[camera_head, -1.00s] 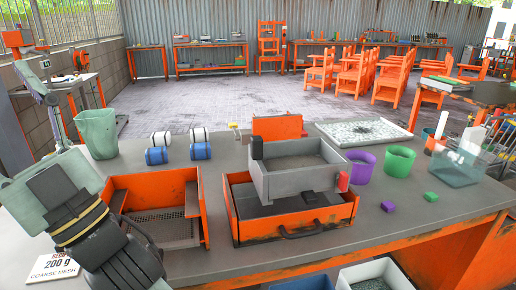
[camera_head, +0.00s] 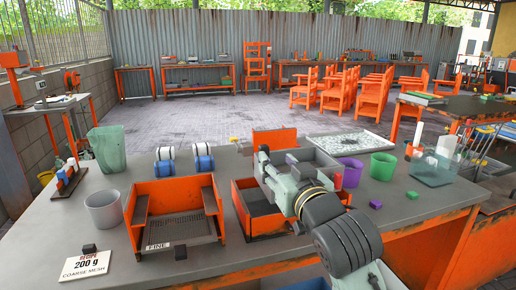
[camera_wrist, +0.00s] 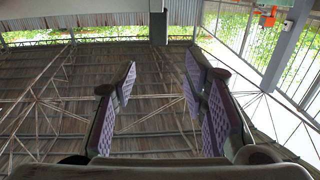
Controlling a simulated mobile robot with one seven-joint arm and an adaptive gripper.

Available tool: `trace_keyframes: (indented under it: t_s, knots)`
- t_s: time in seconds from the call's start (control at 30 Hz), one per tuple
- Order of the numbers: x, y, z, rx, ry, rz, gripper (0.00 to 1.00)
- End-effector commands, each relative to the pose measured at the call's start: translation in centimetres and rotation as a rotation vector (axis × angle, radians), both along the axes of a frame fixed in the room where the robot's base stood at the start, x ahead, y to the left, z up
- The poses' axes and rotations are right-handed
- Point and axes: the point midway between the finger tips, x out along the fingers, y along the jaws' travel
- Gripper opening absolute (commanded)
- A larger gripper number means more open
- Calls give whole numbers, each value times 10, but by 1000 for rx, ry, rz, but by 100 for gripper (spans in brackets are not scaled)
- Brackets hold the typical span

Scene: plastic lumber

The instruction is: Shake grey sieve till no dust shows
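The grey sieve (camera_head: 318,158) is a square, open-topped box above the orange drawer box (camera_head: 244,210) in the middle of the bench. My arm crosses in front of it and hides most of its near side and inside, so I cannot tell whether dust shows. My gripper (camera_wrist: 161,72) is open in the wrist view, with nothing between its purple-padded fingers. It faces up to the roof, with no sieve in that view. In the head view my arm's end lies over the sieve's left part; contact cannot be told.
An orange box marked FINE (camera_head: 174,195) stands left of the drawer box. Purple (camera_head: 350,172) and green (camera_head: 384,165) cups stand right. The bench's front right is mostly clear.

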Motion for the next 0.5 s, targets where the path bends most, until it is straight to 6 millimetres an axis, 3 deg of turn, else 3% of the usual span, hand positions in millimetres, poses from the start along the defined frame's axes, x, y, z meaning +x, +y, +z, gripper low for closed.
trace_keyframes:
  t_s: [0.17,0.5]
  knots:
    - [18,5,1,0,6,0,40]
    - [78,25,1,-2,5,-1,40]
